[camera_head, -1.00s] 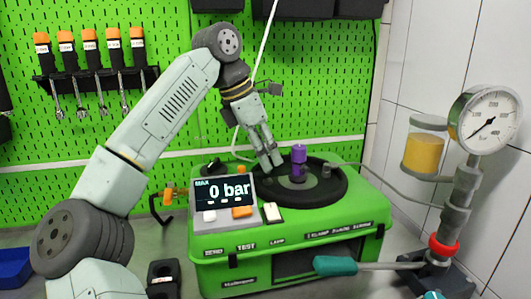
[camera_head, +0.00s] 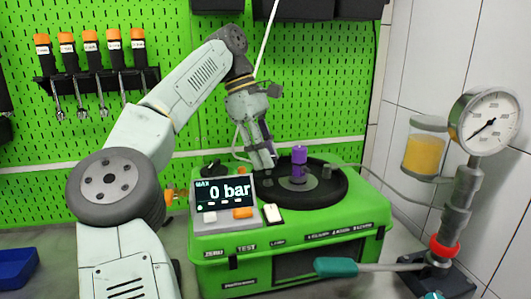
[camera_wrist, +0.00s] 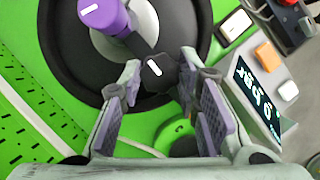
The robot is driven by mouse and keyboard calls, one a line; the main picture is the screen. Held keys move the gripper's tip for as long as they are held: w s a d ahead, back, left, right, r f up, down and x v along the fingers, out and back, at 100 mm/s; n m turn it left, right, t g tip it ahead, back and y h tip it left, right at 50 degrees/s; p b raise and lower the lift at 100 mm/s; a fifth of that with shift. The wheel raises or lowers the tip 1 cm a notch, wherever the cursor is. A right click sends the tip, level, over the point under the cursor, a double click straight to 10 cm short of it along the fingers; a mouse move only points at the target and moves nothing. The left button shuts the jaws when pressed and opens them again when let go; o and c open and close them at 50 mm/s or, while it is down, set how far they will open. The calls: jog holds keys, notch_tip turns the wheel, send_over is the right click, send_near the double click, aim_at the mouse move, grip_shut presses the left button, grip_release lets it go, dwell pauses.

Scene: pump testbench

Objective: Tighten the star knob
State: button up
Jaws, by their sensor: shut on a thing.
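The star knob (camera_wrist: 157,72) is black with a white line on top. In the wrist view it sits between the tips of my gripper (camera_wrist: 157,88), close to the round black plate (camera_wrist: 70,50) on the green test bench. My gripper is shut on the knob, with one finger on each side.
The green bench (camera_head: 230,266) has a display (camera_head: 223,193) reading 0 bar. A lever with a teal grip (camera_head: 336,266) extends in front of it. A hand pump with a gauge (camera_head: 489,121) stands at right. Several orange-capped tools (camera_head: 91,40) hang on the pegboard.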

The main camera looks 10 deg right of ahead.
jog(key=shift+m, duration=0.6)
jog(key=o, duration=1.2)
jog(key=shift+c, duration=0.2)
jog(key=shift+n, duration=0.3)
